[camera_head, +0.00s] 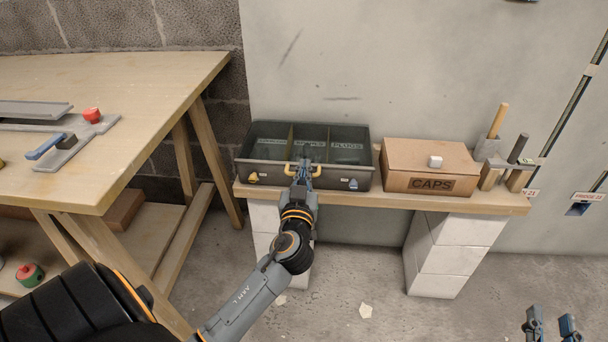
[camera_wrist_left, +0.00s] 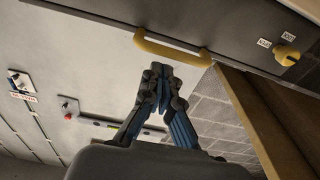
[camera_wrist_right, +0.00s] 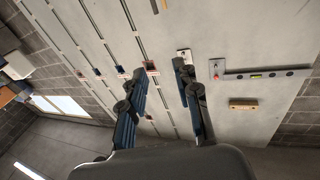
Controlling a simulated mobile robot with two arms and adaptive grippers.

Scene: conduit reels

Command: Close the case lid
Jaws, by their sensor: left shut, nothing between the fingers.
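The dark grey case (camera_head: 358,184) stands open on the plank shelf, with its divided, labelled compartments showing. I cannot make out its lid as a separate part. My left gripper (camera_head: 303,166) is shut and empty at the handle. In the left wrist view the fingertips (camera_wrist_left: 161,70) are close to the handle (camera_wrist_left: 172,50); I cannot tell whether they touch. My right gripper (camera_head: 550,318) is open and empty at the lower right; its fingers (camera_wrist_right: 158,70) are apart.
Tools in holders (camera_head: 491,147) stand at the shelf's right end. A wooden workbench (camera_head: 150,90) is on the left. The floor in front is mostly clear.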

